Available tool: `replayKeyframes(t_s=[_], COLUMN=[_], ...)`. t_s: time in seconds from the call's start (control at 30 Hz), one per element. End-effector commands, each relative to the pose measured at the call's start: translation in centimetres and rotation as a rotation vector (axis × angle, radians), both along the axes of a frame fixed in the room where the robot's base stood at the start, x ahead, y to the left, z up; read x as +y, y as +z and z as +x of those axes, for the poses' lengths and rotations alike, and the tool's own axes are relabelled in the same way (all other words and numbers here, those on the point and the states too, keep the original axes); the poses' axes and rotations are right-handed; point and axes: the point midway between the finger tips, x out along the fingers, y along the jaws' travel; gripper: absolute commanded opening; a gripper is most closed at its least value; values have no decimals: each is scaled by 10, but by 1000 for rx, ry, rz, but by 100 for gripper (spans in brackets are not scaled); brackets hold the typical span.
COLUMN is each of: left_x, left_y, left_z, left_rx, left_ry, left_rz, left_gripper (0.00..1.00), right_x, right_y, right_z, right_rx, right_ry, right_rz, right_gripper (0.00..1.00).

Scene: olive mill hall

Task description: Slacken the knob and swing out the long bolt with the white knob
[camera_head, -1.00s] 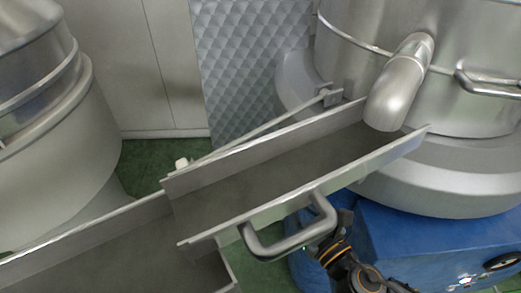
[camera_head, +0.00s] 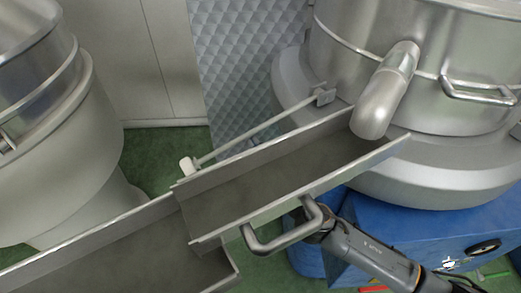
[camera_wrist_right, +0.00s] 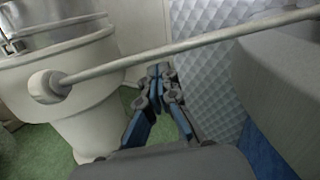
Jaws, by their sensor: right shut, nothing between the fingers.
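The long bolt (camera_head: 255,132) is a thin pale rod that slopes from a bracket (camera_head: 324,95) on the right steel vessel down to a white knob (camera_head: 188,167) at its left end. It runs along the far side of the upper chute. In the right wrist view the bolt (camera_wrist_right: 190,45) crosses the upper picture, with the white knob (camera_wrist_right: 48,87) at left. My right gripper (camera_wrist_right: 160,72) is shut and empty, below the rod and right of the knob, apart from the knob. My left gripper is not in view.
The upper steel chute (camera_head: 290,165) with its handle (camera_head: 285,238) lies above my right arm. A lower chute (camera_head: 90,245) overlaps it at left. Steel vessels stand left (camera_head: 60,130) and right (camera_head: 420,100). A blue base (camera_head: 400,225) is at right.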

Motion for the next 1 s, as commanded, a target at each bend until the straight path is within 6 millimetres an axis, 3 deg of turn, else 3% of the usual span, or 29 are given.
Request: replayKeyframes(t_s=[0.33, 0.7, 1.0], left_x=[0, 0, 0], left_y=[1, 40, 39], left_z=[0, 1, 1], left_rx=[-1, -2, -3], left_ry=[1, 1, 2], left_rz=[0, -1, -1], left_gripper=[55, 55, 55], right_x=[0, 6, 7], right_y=[2, 40, 39], right_z=[0, -3, -3], right_rx=[1, 74, 79], right_ry=[0, 0, 0], right_rz=[3, 145, 157], right_gripper=[0, 0, 0])
